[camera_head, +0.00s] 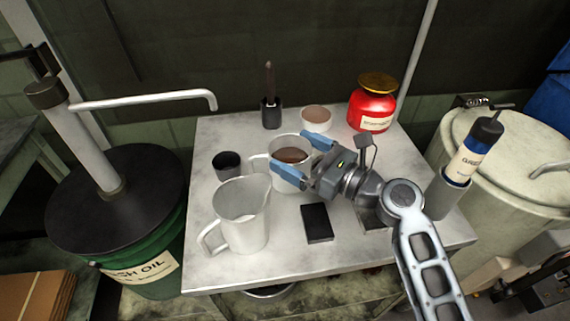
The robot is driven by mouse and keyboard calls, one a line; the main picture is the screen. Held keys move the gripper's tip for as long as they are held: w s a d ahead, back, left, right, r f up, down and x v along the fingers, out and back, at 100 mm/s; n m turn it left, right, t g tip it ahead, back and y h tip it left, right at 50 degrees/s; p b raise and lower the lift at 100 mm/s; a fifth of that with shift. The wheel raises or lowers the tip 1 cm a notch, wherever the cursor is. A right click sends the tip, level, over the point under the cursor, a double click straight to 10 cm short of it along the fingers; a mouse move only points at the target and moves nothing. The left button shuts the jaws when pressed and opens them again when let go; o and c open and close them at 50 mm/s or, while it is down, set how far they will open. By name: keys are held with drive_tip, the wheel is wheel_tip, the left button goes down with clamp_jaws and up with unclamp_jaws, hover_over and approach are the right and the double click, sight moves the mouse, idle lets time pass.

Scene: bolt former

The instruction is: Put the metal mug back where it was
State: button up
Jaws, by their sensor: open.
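A light metal mug (286,141) with brown contents stands on the light tabletop (270,255), near its middle. Its handle points left. My gripper (287,149) reaches in from the right with its blue fingers apart, one on each side of the mug near the rim. I cannot tell whether either finger touches it. The fingers hide parts of the mug's side and rim.
A large pitcher (240,220) stands in front left, a dark cup (227,165) left. Behind are a brush holder (271,115), a white bowl (316,122) and a red jar (371,108). A black block (317,222) lies in front. The table's front left corner is clear.

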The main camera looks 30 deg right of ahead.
drive_tip(key=x, duration=0.3)
drive_tip(key=shift+s+d, duration=0.1)
drive_tip(key=shift+s, duration=0.05)
drive_tip(key=c, duration=1.1)
drive_tip(key=shift+r, duration=0.15)
drive_tip(key=shift+c, duration=0.6)
